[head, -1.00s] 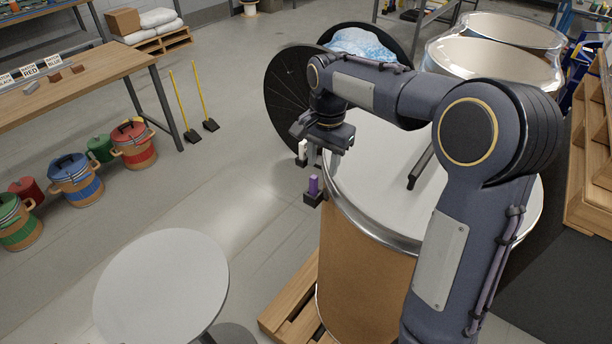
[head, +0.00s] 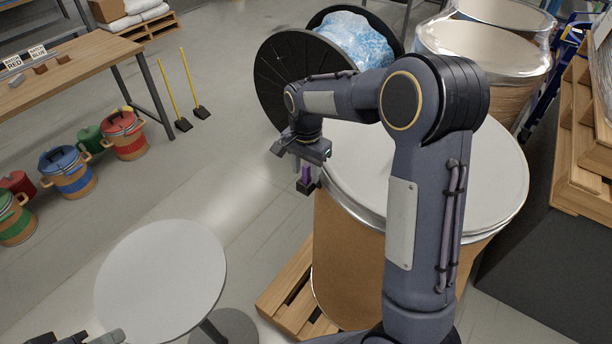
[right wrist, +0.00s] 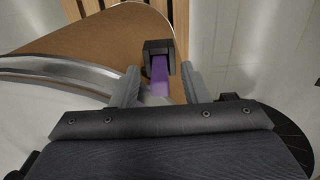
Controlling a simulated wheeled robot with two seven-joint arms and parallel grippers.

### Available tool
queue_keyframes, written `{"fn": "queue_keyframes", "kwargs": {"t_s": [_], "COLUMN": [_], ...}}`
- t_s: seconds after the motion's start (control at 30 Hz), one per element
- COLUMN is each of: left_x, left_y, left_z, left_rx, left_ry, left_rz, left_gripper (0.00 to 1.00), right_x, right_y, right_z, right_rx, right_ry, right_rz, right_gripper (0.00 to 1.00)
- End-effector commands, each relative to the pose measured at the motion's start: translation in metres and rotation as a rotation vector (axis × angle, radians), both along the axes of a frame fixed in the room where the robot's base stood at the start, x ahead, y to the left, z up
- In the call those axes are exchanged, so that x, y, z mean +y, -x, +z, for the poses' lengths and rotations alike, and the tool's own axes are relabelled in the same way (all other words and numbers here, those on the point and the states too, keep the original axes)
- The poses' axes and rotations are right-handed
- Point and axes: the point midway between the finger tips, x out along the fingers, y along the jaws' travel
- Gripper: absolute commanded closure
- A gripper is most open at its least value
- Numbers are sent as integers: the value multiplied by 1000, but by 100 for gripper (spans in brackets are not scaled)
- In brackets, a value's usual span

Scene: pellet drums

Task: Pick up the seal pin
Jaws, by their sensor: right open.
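The seal pin is a purple upright piece (head: 306,172) in a small black holder (head: 308,187) at the near-left rim of the large drum (head: 345,250). In the right wrist view the purple pin (right wrist: 160,78) shows between my two grey fingers, with the black holder (right wrist: 157,47) beyond it. My right gripper (head: 305,164) is open around the pin's top, a finger on each side; I see gaps, so it is not clamped. The pin's lower part is hidden in the holder. My left gripper (head: 92,339) is partly cut off at the bottom left; its jaws are unclear.
A round grey table (head: 160,280) stands at left, clear on top. A wooden pallet (head: 292,285) lies under the drum. Colored pails (head: 68,172) and a workbench (head: 65,75) are further left.

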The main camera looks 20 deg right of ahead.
Motion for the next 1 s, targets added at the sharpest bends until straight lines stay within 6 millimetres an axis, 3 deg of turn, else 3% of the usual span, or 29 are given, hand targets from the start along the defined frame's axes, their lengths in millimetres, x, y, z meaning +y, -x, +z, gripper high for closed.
{"fn": "queue_keyframes", "kwargs": {"t_s": [0.03,0.33,0.73,1.0], "left_x": [0,0,0,0], "left_y": [0,0,0,0], "left_z": [0,0,-1,-6], "left_rx": [0,0,0,0], "left_ry": [0,0,0,0], "left_rz": [0,0,0,0], "left_gripper": [64,64,64,64], "right_x": [0,0,0,2], "right_y": [0,0,-1,4], "right_z": [0,0,5,37], "right_rx": [0,0,-2,-5], "right_ry": [0,0,0,-1], "right_rz": [0,0,0,2], "right_gripper": [62,100,100,100]}}
